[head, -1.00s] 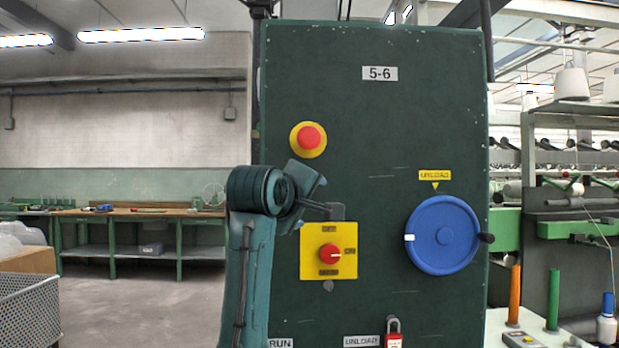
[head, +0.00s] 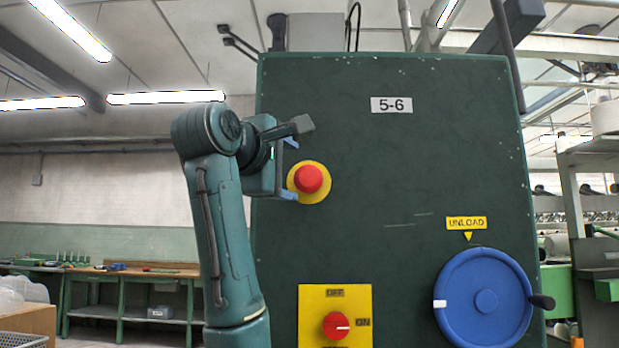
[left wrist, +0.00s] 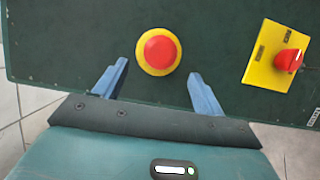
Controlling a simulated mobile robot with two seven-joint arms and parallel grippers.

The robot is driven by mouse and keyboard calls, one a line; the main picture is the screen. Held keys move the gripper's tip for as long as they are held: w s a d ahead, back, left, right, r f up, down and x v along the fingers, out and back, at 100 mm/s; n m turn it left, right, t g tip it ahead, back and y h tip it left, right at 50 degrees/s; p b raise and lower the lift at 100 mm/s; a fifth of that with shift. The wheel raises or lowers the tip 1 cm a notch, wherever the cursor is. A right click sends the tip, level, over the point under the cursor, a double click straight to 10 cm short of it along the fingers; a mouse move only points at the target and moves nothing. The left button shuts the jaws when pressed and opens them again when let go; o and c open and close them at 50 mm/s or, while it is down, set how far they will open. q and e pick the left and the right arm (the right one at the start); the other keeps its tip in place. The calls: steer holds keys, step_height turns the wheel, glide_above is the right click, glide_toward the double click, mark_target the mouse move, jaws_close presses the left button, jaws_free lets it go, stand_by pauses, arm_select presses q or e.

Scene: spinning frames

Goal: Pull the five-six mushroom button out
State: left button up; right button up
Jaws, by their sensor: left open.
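The red mushroom button (head: 308,179) on its round yellow plate sits at the upper left of the green panel (head: 420,150) labelled 5-6. My left gripper (head: 290,168) is beside the button at its left, with its blue fingers near the plate's left edge. In the left wrist view the button (left wrist: 158,52) lies ahead and between the lines of the two spread fingers (left wrist: 158,84). The fingers are open and empty, and I see no contact with the button. My right gripper is in neither view.
A yellow switch plate (head: 312,310) with a red rotary knob (head: 337,326) is below the button. A blue handwheel (head: 486,298) with a black handle is at the lower right under an UNLOAD label (head: 466,223). The panel's middle is clear.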

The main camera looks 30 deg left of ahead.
mark_target(309, 178)
arm_select(q)
steer(key=w, duration=0.3)
steer(key=w+a+p, duration=0.1)
steer(key=w, duration=0.5)
steer(key=shift+a, duration=0.25)
steer(key=shift+c, duration=0.5)
steer(key=c, duration=1.2)
steer(key=shift+s+d+f, duration=0.15)
steer(key=shift+s+d, duration=0.3)
steer(key=shift+s, duration=0.15)
steer(key=shift+w, duration=0.1)
steer(key=o, duration=1.3)
